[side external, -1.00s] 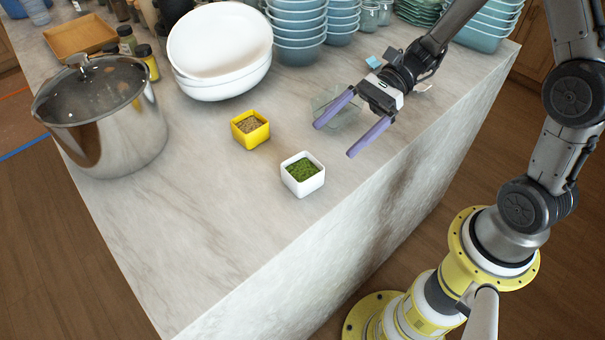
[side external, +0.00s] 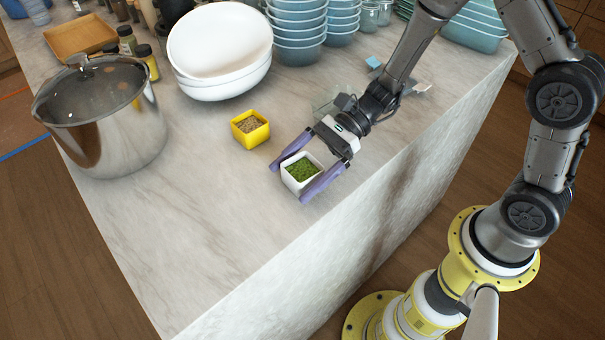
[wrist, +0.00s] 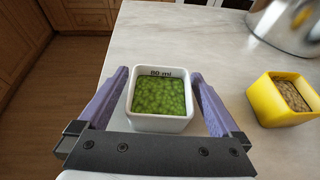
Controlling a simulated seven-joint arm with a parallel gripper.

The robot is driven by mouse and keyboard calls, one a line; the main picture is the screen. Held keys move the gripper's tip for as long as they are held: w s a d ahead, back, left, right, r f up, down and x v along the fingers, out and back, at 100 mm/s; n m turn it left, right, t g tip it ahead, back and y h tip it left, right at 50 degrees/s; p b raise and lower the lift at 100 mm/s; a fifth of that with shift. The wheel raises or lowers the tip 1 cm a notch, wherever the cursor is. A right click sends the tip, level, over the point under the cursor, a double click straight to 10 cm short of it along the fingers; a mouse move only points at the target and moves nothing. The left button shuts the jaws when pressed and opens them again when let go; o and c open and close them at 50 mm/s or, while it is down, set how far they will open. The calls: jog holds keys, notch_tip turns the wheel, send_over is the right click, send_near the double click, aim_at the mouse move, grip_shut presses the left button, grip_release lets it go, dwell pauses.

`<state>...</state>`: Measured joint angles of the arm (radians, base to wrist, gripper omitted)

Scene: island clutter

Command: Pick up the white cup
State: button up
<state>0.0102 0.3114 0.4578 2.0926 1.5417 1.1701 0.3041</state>
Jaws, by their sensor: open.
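The white cup (side external: 301,185) is small and square, with green contents, and stands upright on the marble counter. In the wrist view the white cup (wrist: 160,122) sits between the two purple fingers, with a mark reading "80 ml" on its inner wall. My gripper (side external: 291,182) is open, with one finger on each side of the cup. In the wrist view my gripper (wrist: 160,85) shows a small gap at the right finger; the left finger is very close to the cup, and I cannot tell whether it touches.
A yellow cup (side external: 250,130) with brown contents stands close by, also in the wrist view (wrist: 282,100). A steel pot (side external: 105,125), white bowls (side external: 222,85) and stacked blue bowls (side external: 297,45) stand farther off. The counter (side external: 215,230) is clear toward its front edge.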

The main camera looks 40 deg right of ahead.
jog(key=shift+x, duration=1.1)
jog(key=c, duration=1.3)
jog(key=shift+r, duration=0.1)
jog(key=shift+r, duration=0.5)
jog(key=s+d+r, duration=0.2)
jog(key=s+r, duration=0.2)
jog(key=s+d+r, duration=0.3)
jog(key=s+r, duration=0.1)
jog(key=s+d+r, duration=0.2)
jog(key=s+r, duration=0.1)
jog(key=r, duration=0.1)
jog(key=shift+s+d, duration=0.35)
jog(key=shift+s, duration=0.05)
